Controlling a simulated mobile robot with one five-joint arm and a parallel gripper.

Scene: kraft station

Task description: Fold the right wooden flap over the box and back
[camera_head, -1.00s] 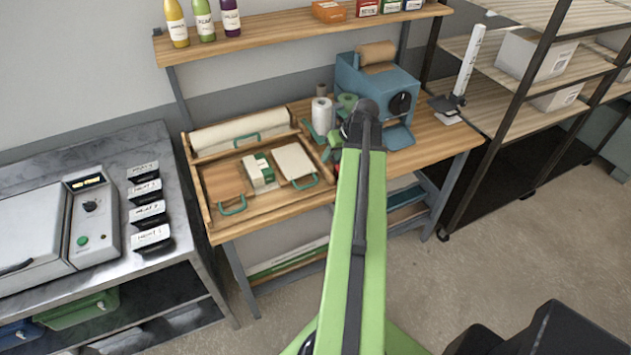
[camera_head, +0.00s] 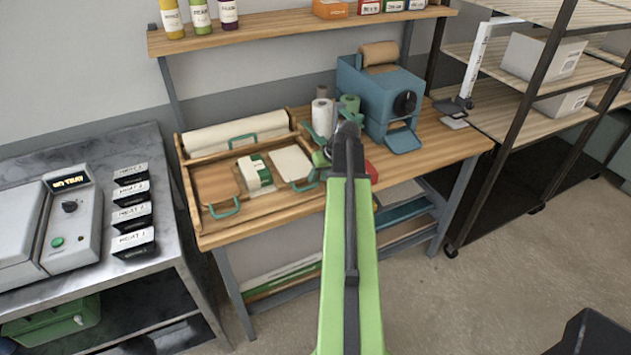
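A wooden tray frame (camera_head: 262,206) lies on the workbench. A small white and green box (camera_head: 256,172) sits in its middle on a pale sheet. The right flap (camera_head: 292,163), a pale panel with a green handle (camera_head: 305,184), lies flat to the right of the box. The left flap (camera_head: 214,182) is brown, also flat, with its own green handle. My gripper (camera_head: 322,154) is at the end of my green arm, just right of the right flap. My arm's end partly hides it, so its opening and any contact are unclear.
Paper rolls (camera_head: 323,115) and a blue machine (camera_head: 378,98) stand behind my gripper. A red object (camera_head: 371,171) lies right of my arm. A shelf with bottles (camera_head: 290,27) hangs above. A metal counter (camera_head: 150,215) is on the left, a storage rack (camera_head: 498,110) on the right.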

